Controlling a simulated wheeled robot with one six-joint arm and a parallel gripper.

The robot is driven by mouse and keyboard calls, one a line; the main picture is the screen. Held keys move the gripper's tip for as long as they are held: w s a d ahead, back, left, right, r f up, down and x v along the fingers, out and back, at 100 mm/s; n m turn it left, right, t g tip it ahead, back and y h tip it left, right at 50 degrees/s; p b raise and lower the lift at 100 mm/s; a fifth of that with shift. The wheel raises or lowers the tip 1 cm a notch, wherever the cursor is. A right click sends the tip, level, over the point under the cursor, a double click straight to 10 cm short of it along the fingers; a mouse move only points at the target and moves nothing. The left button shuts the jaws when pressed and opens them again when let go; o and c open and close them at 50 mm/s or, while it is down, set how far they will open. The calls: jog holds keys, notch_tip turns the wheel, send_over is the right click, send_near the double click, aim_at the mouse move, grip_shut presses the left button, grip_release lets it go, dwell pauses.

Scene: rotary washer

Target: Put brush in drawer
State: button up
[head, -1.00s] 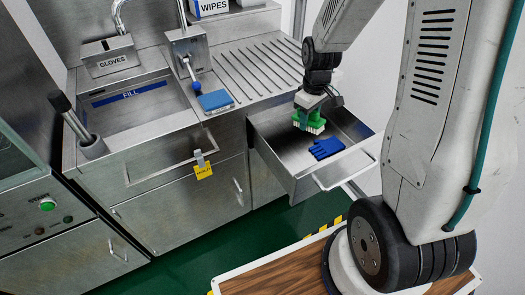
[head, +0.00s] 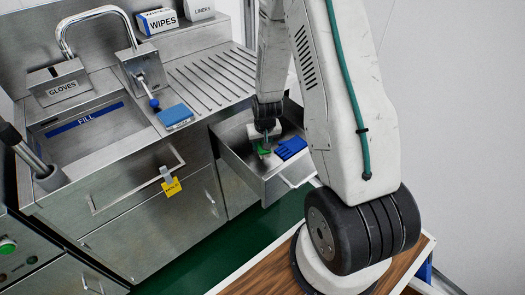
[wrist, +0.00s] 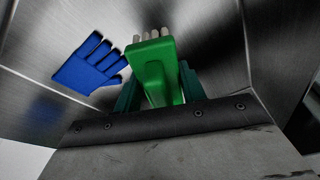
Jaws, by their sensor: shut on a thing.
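The green brush (head: 263,147) with pale bristles is in the open steel drawer (head: 266,187), low between its walls. In the wrist view the brush (wrist: 160,75) sits between the dark green fingers of my gripper (wrist: 158,88), with its bristles pointing away. My gripper (head: 264,136) is shut on it. I cannot tell whether the brush touches the drawer floor. A blue glove (head: 290,148) lies in the drawer to the right of the brush; it also shows in the wrist view (wrist: 90,65).
A blue sponge (head: 175,116) lies on the counter edge. The sink (head: 90,130) with its tap is to the left. A yellow tag (head: 171,187) hangs from the front handle. Wipes (head: 158,22) and liners boxes stand at the back.

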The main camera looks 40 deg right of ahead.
jog(key=shift+s+x, duration=0.2)
jog(key=shift+x, duration=0.8)
jog(key=shift+s+x, duration=0.2)
jog(key=shift+x, duration=0.75)
jog(key=shift+a+f, duration=0.2)
jog(key=shift+f, duration=0.05)
jog(key=o, duration=1.1)
jog(key=shift+c, duration=0.2)
